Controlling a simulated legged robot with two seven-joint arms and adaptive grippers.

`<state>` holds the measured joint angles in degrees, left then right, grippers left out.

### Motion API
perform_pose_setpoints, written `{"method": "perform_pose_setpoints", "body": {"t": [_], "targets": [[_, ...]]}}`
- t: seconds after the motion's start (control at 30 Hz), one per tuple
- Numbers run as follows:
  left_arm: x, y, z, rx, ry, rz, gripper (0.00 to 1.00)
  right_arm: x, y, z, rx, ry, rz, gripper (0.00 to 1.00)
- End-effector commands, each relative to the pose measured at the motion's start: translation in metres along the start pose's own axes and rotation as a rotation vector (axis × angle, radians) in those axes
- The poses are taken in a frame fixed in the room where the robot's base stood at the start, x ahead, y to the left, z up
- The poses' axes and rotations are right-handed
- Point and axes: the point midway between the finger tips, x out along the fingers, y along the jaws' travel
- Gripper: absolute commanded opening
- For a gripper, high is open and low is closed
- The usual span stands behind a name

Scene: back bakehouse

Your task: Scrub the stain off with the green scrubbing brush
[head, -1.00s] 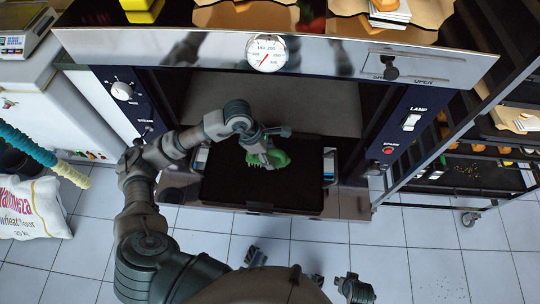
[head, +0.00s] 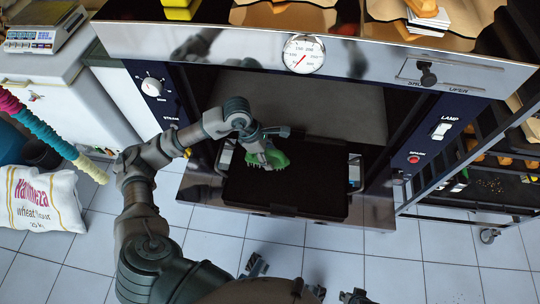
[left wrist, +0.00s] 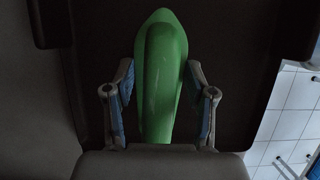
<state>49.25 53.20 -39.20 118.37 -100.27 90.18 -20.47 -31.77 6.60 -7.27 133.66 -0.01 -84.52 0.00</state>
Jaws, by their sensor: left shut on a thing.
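The green scrubbing brush (head: 278,158) is in my left gripper (head: 267,144), which is shut on it. Its bristles face down at the far left part of a black tray (head: 280,196). I cannot tell whether the bristles touch the tray. In the left wrist view the green brush (left wrist: 160,75) stands between the two blue-padded fingers of my left gripper (left wrist: 160,98). I cannot make out a stain on the dark surface.
The tray sits low in front of the open oven, below a steel front with a round dial (head: 303,55). A control panel (head: 431,135) and a rack (head: 480,165) stand right. A flour sack (head: 42,200) and a scale (head: 45,25) are left. Tiled floor lies in front.

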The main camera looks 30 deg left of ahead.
Motion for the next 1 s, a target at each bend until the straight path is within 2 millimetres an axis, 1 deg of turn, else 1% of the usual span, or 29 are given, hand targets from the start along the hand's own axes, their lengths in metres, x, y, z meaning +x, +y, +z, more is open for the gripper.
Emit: {"method": "perform_pose_setpoints", "body": {"t": [0.03, 0.07, 0.1, 0.17, 0.2, 0.5, 1.0], "targets": [[-0.002, 0.001, -0.002, -0.002, 0.0, 0.0, 0.17, -0.005, 0.0, -0.001, 0.0, 0.003, 0.0, 0.4], [-0.004, 0.001, -0.002, -0.003, -0.001, 0.0, 0.17, -0.004, 0.001, 0.0, -0.001, 0.002, 0.001, 0.4], [-0.005, 0.002, -0.003, -0.004, -0.001, 0.0, 0.17, 0.004, 0.001, 0.002, -0.002, -0.004, 0.001, 0.4], [-0.018, 0.003, 0.001, -0.002, -0.002, 0.005, 0.17, 0.011, 0.0, 0.003, -0.003, -0.006, 0.001, 0.4], [-0.021, 0.003, 0.002, -0.003, 0.0, 0.003, 0.17, 0.014, 0.0, 0.003, -0.003, -0.007, 0.0, 0.4], [-0.038, 0.003, 0.007, -0.005, 0.001, 0.004, 0.17, 0.042, 0.001, 0.006, -0.004, -0.011, -0.004, 0.4], [-0.068, 0.006, 0.007, -0.011, -0.001, 0.005, 0.17, 0.084, -0.003, 0.018, -0.009, -0.024, -0.003, 0.4]]}}
